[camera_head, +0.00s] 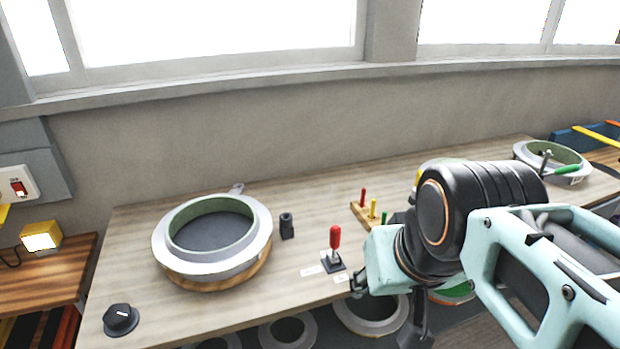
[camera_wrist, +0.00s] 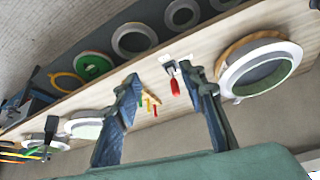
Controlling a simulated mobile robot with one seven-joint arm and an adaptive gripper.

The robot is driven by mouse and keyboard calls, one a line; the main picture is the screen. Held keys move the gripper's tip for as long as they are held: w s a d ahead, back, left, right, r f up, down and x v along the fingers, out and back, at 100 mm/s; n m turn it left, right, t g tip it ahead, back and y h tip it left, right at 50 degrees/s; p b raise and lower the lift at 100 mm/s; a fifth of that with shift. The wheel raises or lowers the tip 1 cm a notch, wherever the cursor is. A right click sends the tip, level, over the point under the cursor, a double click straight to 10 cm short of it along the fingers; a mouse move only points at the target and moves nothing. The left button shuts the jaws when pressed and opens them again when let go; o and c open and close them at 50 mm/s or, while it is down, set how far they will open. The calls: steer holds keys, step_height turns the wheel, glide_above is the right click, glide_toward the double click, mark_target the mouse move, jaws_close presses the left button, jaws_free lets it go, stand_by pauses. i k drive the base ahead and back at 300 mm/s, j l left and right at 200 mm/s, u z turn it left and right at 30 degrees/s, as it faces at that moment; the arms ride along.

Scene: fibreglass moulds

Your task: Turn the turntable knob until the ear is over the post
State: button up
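A grey mould ring with a green inner wall (camera_head: 166,245) sits on a wooden turntable (camera_head: 215,283) at the left of the bench. Its small grey ear (camera_head: 237,188) points to the back, slightly right. The dark post (camera_head: 287,226) stands right of the ring, apart from the ear. The black knob (camera_head: 120,319) with a pale pointer line is at the bench's front left corner. My gripper (camera_wrist: 160,76) is open and empty. In the head view it is near the bench's front edge, well right of the knob. The ring (camera_wrist: 232,82) also shows in the wrist view.
A red-handled lever (camera_head: 335,240) stands between the post and my gripper. A wooden block with coloured pegs (camera_head: 366,214) is behind it. Another mould ring (camera_head: 524,150) lies at the far right. The bench between knob and lever is clear along the front.

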mark_target(118, 315)
steer(key=u, duration=1.6)
steer(key=z, duration=0.75)
steer(key=i+j, duration=0.15)
steer(key=j, duration=0.15)
steer(key=i+j+z, duration=0.15)
steer(key=j, duration=0.2)
steer(key=i+j, duration=0.2)
steer(key=j+z, duration=0.25)
steer(key=j, duration=1)
